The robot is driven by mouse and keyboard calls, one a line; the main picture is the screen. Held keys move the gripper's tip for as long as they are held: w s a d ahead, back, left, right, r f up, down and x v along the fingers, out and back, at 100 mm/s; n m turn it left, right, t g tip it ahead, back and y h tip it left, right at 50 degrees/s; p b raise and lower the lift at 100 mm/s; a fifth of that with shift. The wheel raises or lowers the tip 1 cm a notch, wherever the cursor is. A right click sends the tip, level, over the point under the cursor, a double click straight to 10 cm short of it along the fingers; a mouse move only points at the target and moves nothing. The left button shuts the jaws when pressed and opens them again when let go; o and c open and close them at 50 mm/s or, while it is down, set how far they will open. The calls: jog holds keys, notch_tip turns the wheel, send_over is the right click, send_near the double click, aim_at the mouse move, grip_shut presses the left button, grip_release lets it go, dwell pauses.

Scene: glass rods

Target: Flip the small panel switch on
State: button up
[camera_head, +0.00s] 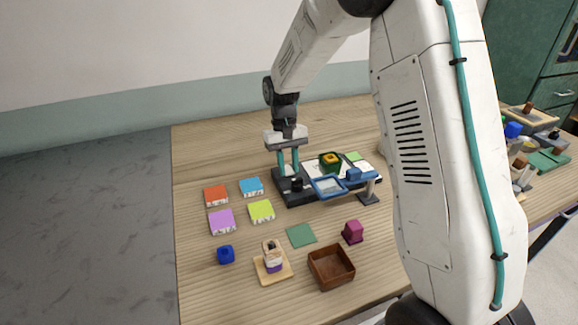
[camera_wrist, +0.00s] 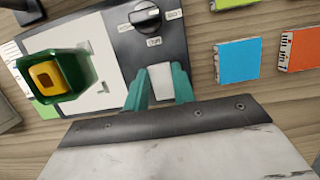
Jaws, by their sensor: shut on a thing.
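The dark panel (camera_head: 296,199) lies on the wooden table with a white plate (camera_wrist: 87,35) beside it. My gripper (camera_head: 289,168) reaches down over the panel's left part. In the wrist view its two teal fingers (camera_wrist: 160,90) stand on either side of a pale block-like piece (camera_wrist: 160,77), shut on it. It appears to be the small panel switch, but its on or off position cannot be told.
A green holder with a yellow block (camera_head: 330,161) stands on the white plate, close to my gripper. A blue-framed tray (camera_head: 328,187) is at the panel's right front. Orange (camera_head: 216,195), blue (camera_head: 252,187), purple and lime tiles lie to the left. A brown box (camera_head: 331,267) is in front.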

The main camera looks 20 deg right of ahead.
aim_at(288, 170)
jog(key=shift+w+g, duration=0.1)
jog(key=shift+g, duration=0.3)
jog(key=o, duration=1)
jog(key=shift+r, duration=0.1)
jog(key=v, duration=0.7)
jog(key=shift+w+r, duration=0.1)
jog(key=shift+r, duration=0.25)
jog(key=shift+s+f, duration=0.4)
jog(key=shift+s, duration=0.2)
jog(key=shift+s+f, duration=0.35)
jog(key=shift+s, duration=0.3)
jog(key=s+r+t, duration=0.1)
jog(key=s+r, duration=0.3)
jog(key=s, duration=0.7)
jog(key=s+r+t, duration=0.2)
jog(key=s+r, duration=0.2)
jog(key=s, duration=0.7)
jog(key=s+r+t, duration=0.2)
jog(key=s+r, duration=0.2)
jog(key=s, duration=0.8)
jog(key=shift+d, duration=0.3)
